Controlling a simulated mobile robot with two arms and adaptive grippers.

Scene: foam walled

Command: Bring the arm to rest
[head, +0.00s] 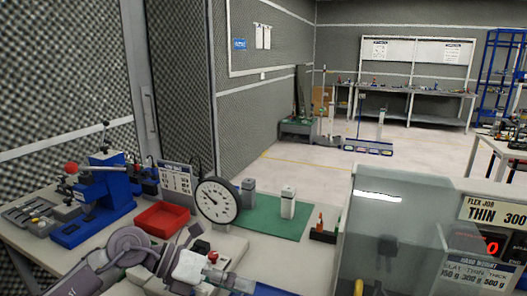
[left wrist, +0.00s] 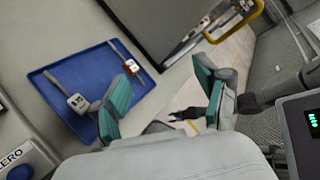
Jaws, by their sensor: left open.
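My left arm comes in at the bottom left of the head view, low over the front of the bench. Its left gripper (head: 178,247) is seen small and partly hidden by its own links. In the left wrist view the left gripper (left wrist: 165,68) is open, its two teal-padded fingers well apart with nothing between them. A blue tray (left wrist: 47,77) lies beyond the left finger, with two tagged tools on it. I cannot tell from these views whether the fingers touch anything. My right gripper is not in view.
A dial gauge (head: 217,200), a red bin (head: 162,219) and a blue vise-like device (head: 100,208) stand close to the arm. A green mat (head: 262,217) lies behind. A clear-fronted machine (head: 400,235) with a display stands at right. Open floor (head: 290,160) lies beyond the bench.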

